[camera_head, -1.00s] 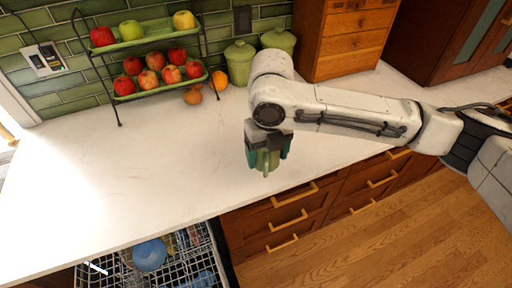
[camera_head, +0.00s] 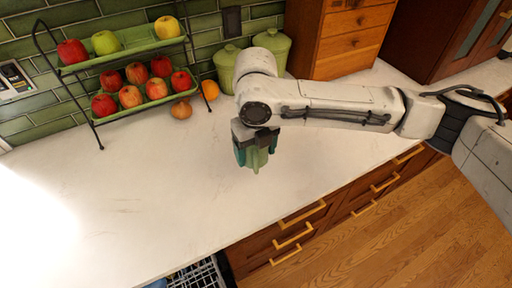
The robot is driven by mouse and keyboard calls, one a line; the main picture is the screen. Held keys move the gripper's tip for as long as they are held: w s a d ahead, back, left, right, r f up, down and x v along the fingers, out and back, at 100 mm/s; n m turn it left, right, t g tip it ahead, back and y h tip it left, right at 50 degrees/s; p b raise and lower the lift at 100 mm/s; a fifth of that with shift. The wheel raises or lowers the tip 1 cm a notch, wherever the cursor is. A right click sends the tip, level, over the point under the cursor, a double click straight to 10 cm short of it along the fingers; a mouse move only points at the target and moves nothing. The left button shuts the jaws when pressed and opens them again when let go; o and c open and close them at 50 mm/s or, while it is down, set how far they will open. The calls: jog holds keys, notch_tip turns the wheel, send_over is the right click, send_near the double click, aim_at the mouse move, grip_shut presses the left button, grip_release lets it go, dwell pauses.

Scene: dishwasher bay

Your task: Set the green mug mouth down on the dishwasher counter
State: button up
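The green mug (camera_head: 256,160) hangs below my gripper (camera_head: 255,151), with the teal fingertips on either side of it. The gripper looks shut on the mug. The mug is over the white counter (camera_head: 150,190), near its front edge; I cannot tell whether it touches the surface. The mug's mouth is not clearly visible, and its upper part is hidden by the gripper.
A two-tier fruit stand (camera_head: 145,105) with several apples is at the back left. An orange (camera_head: 210,89) and an onion-like item (camera_head: 181,109) lie beside it. Green canisters (camera_head: 228,67) stand behind my arm. A dishwasher rack (camera_head: 198,274) shows below the edge. The left counter is clear.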

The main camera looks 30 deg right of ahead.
jog(key=b, duration=0.9)
send_near(256, 189)
jog(key=shift+f, duration=2.65)
jog(key=shift+f+b, duration=0.4)
jog(key=shift+f, duration=0.2)
jog(key=o, duration=1.1)
jog(key=shift+c, duration=0.2)
notch_tip(256, 189, up, 11)
jog(key=shift+b, duration=0.4)
jog(key=shift+f, duration=0.1)
